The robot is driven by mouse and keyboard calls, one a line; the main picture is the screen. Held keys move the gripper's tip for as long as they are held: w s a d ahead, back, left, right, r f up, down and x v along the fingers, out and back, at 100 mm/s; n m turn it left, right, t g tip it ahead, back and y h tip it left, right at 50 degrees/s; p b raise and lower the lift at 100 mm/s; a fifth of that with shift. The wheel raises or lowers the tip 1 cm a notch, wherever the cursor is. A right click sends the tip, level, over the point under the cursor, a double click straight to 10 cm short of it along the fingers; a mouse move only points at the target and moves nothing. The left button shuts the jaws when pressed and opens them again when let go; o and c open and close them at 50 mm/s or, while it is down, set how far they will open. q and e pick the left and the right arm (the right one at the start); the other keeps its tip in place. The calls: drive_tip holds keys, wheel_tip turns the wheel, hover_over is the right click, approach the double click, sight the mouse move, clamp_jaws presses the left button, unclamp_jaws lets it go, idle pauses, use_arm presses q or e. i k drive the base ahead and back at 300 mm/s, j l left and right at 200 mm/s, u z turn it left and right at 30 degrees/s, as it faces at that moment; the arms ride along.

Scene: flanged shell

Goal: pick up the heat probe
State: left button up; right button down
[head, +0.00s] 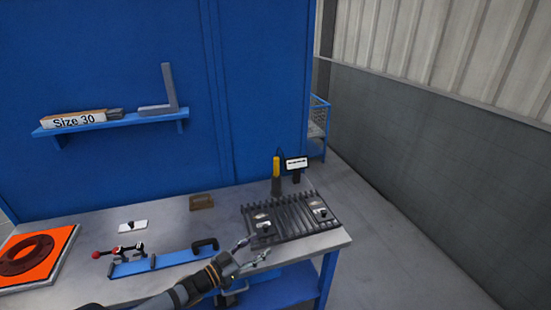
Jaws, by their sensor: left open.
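A yellow-handled tool (276,167) with a dark lower part stands upright at the back right of the workbench, behind the slatted dark rack. Beside it is a small black unit with a white display (296,163). Which of these is the heat probe I cannot tell for sure. My left gripper (259,247) is open and empty, over the front edge of the rack, in front of and below the yellow-handled tool and apart from it. My right gripper is not in view.
The slatted rack (290,222) carries small clamp-like parts. A blue bar (165,261) with a black handle, a small brown box (201,202) and an orange board (62,240) with a red-brown ring lie on the workbench (165,220). A blue shelf (100,127) hangs behind.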

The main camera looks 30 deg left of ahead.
sight(276, 160)
drive_tip(key=i+j, duration=1.25)
